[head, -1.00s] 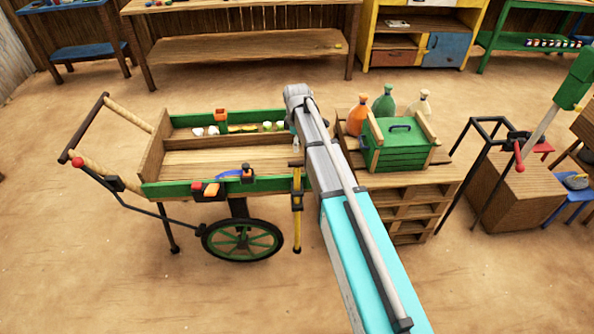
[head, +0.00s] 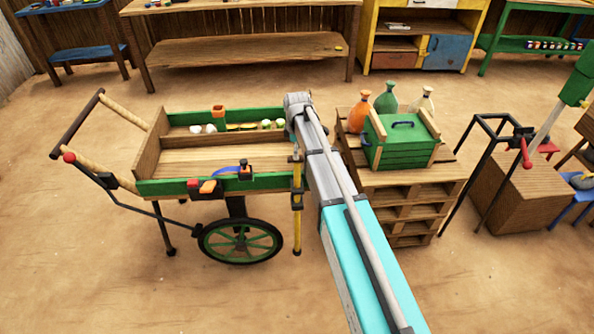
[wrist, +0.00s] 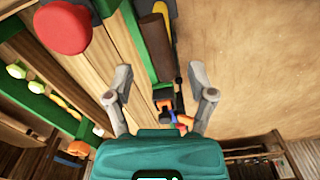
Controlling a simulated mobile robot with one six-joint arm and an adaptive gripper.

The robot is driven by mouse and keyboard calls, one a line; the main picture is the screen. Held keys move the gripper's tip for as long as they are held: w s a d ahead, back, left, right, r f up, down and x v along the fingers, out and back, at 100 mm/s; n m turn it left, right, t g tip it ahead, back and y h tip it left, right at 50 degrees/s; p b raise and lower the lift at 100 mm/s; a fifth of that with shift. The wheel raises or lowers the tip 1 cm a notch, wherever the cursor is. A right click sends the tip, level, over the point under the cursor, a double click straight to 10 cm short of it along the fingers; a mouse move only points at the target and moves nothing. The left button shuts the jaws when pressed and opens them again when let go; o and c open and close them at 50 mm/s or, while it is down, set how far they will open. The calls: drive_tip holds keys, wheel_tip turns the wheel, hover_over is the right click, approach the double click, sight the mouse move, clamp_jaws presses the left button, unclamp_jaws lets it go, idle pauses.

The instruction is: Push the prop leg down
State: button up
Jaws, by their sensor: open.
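The prop leg (head: 297,222) is a yellow upright pole with dark clamps and a short dark crossbar on top. It stands at the right front corner of the green-railed wooden cart (head: 160,187). In the wrist view a brown bar (wrist: 154,46) with yellow beside it, which looks like the leg's top, lies ahead of the fingers beside the green rail. My gripper (wrist: 160,97) is open and empty, above the cart's right end. In the head view my arm hides most of it. I cannot tell whether it touches the leg.
A pallet stack (head: 412,215) with a green crate (head: 390,155) and several bottles stands right of the cart. Orange and dark fittings (head: 208,187) sit on the cart's front rail. A red knob (wrist: 65,25) shows close in the wrist view. Bare floor lies in front.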

sight(297, 166)
drive_tip(key=shift+f+b, duration=3.55)
drive_tip(key=shift+f, duration=0.25)
clamp_jaws()
